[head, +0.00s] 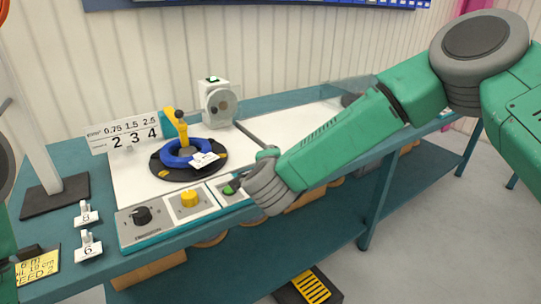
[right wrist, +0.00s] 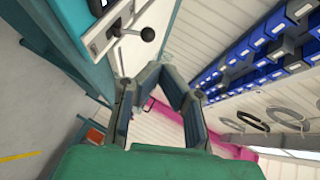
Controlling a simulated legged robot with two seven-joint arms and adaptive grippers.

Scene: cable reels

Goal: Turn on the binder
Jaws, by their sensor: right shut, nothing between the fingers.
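A white box-shaped machine (head: 213,90) with a green switch on top and a grey disc on its front stands at the back of the white worktop; I take it for the binder. My right gripper (head: 238,125) is shut and empty, a thin dark shape pointing up and left just below and right of the disc. I cannot tell whether it touches the machine. The gripper fingers also show in the right wrist view (right wrist: 165,80). A green button (head: 229,190) sits on the front control panel, beside my right wrist. My left gripper is not in view.
The panel (head: 165,218) also carries a black knob (head: 142,215) and a yellow knob (head: 189,199). A blue coil (head: 183,155) lies on a black turntable with a yellow crank. Number cards stand at left. Blue bins (right wrist: 265,50) line the wall.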

